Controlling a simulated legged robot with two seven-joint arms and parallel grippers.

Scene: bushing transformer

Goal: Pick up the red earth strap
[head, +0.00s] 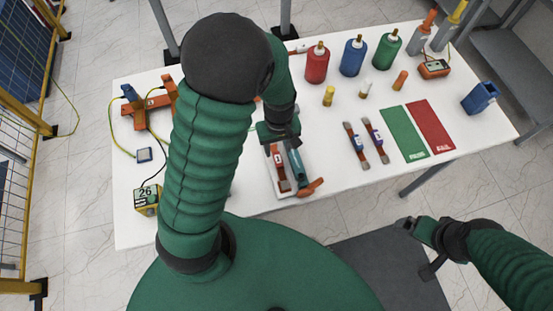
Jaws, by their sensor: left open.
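My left gripper (280,140) is open, above the far end of a narrow white tray (287,194). In the tray lie a red piece with a white label (280,172) and a teal piece (297,166) beside it; the gripper partly hides their far ends. I cannot tell for certain which red piece is the earth strap. My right gripper (418,230) is off the table's front edge, too small to read.
The white table (330,190) holds red (317,64), blue (353,56) and green (387,50) bottles at the back. Green (404,134) and red (431,127) mats lie at right, near a blue holder (480,98). Orange hardware (150,105) and a meter (146,197) are at left.

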